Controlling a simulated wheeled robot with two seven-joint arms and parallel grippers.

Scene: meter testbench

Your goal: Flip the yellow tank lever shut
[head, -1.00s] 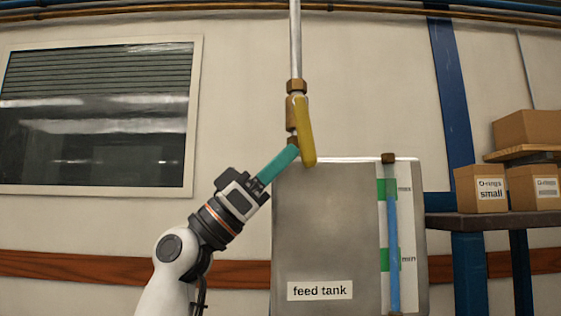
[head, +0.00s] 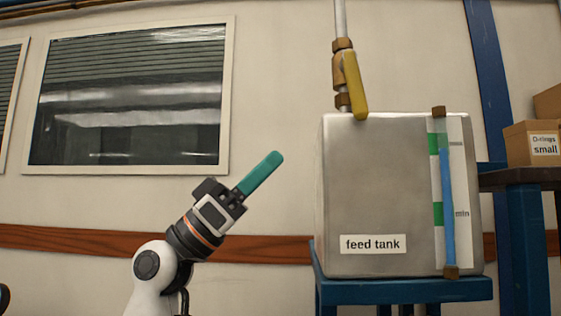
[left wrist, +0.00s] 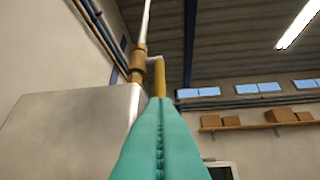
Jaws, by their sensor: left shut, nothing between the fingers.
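The yellow lever (head: 355,85) sits on a brass valve (head: 341,70) in the pipe above the feed tank (head: 375,190). The lever points mostly down, tilted slightly to the right at its lower end, close to the tank's top. My left gripper (head: 274,158) has teal fingers pressed together, empty, left of the tank and below the lever, apart from both. In the left wrist view the teal fingers (left wrist: 160,115) point up toward the lever (left wrist: 159,75), whose lower end they partly hide.
The tank stands on a blue stand (head: 400,291). A sight tube with a blue column (head: 447,210) runs down the tank's right side. A shelf with boxes (head: 533,144) is at the right. The wall left of the tank is clear, with a window (head: 130,95).

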